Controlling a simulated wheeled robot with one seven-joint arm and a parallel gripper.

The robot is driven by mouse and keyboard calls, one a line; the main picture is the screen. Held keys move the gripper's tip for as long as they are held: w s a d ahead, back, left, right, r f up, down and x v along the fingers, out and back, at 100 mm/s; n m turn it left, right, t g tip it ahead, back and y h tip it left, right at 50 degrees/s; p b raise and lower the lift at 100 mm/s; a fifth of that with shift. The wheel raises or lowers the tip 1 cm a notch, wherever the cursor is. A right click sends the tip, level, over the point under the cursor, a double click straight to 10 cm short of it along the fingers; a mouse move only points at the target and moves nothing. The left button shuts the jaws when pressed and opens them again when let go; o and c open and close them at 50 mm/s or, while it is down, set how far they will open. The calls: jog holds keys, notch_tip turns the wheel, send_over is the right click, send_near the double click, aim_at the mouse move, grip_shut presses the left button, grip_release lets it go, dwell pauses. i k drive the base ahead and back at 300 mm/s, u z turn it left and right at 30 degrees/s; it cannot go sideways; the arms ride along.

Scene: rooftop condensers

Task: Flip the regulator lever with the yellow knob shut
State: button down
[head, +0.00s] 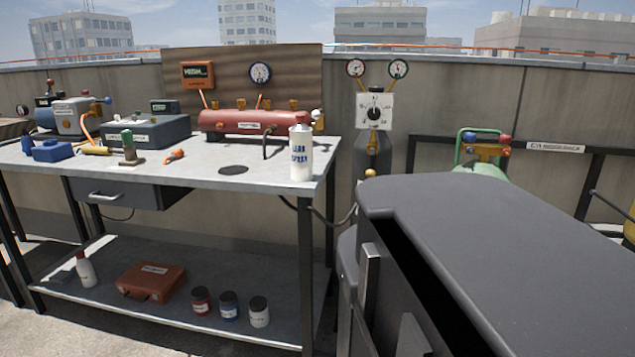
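A white regulator panel (375,111) with a black dial stands behind the bench's right end, on a dark grey cylinder (374,150). A small yellow knob (370,172) shows low in front of the cylinder, just above my dark arm. Its lever is too small and too covered to tell its position. My arm fills the lower right, well in front of the regulator. I cannot make out my gripper's fingertips.
A grey workbench (230,178) on the left holds a red tank (240,121), a white spray can (301,152) and tools. A green tank (482,170) with red and blue knobs stands right of the cylinder by a black rail (598,152). A wall runs behind.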

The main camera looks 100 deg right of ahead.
aim_at(370, 173)
jog(key=i, duration=2.05)
jog(key=u, duration=5.8)
jog(key=i, duration=1.65)
